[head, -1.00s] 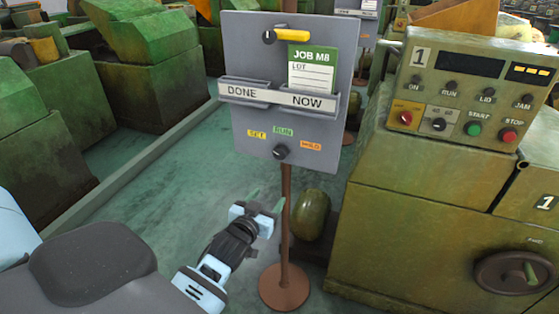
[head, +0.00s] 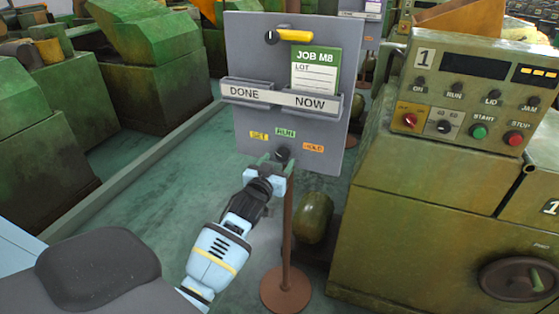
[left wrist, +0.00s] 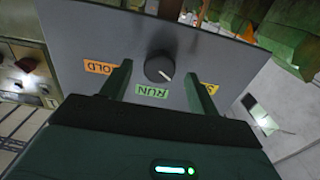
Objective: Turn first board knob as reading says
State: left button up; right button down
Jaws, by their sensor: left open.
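The grey board (head: 240,60) stands on a brown post. Its black knob (head: 283,152) sits below yellow SET, green RUN and orange HOLD labels. My left gripper (head: 273,161) is open at the knob's front. In the left wrist view the knob (left wrist: 160,66) lies ahead of and between the two spread fingers (left wrist: 159,85), apart from both. That view is upside down; the knob's pale mark points between RUN (left wrist: 153,91) and SET (left wrist: 209,88). Machine 1's dark display (head: 473,66) shows no readable text; amber bars (head: 535,75) are lit beside it. My right gripper is out of view.
The board carries a yellow-handled switch (head: 294,36), a JOB M8 card (head: 315,72) in the NOW pocket and a DONE pocket (head: 246,93). Green machine 1 (head: 430,210) stands close at right. The floor (head: 150,190) left of the post is clear.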

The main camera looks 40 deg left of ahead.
pick_arm(q)
jog(key=shift+x, duration=0.85)
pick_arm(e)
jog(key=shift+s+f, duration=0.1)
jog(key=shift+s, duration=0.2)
pick_arm(q)
jog(key=c, duration=1)
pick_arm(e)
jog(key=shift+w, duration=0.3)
